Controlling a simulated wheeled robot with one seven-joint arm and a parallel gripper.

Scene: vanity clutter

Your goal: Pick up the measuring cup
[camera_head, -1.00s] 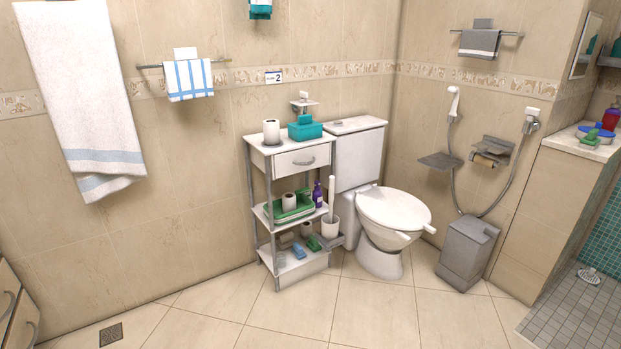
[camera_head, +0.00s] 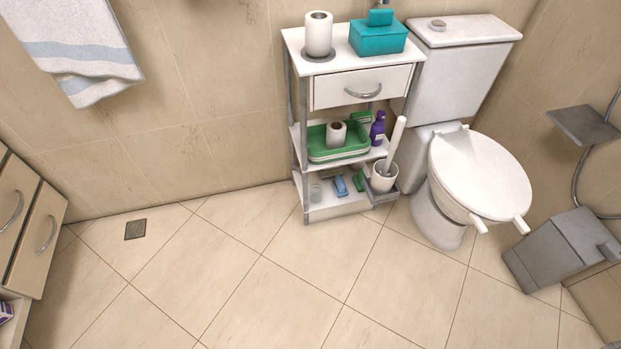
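I cannot make out a measuring cup for certain in the head view. A small pale, see-through cup-like item (camera_head: 315,190) stands at the left of the rack's bottom shelf, too small to identify. Beside it lie a blue item (camera_head: 340,186) and a green item (camera_head: 359,182). My gripper is not in view.
The white rack (camera_head: 330,88) holds a paper roll (camera_head: 318,34), a teal box (camera_head: 378,38), a green tray (camera_head: 322,156) and a purple bottle (camera_head: 377,128). A brush holder (camera_head: 384,177), toilet (camera_head: 478,172) and grey bin (camera_head: 562,250) stand right. The floor (camera_head: 230,280) in front is clear.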

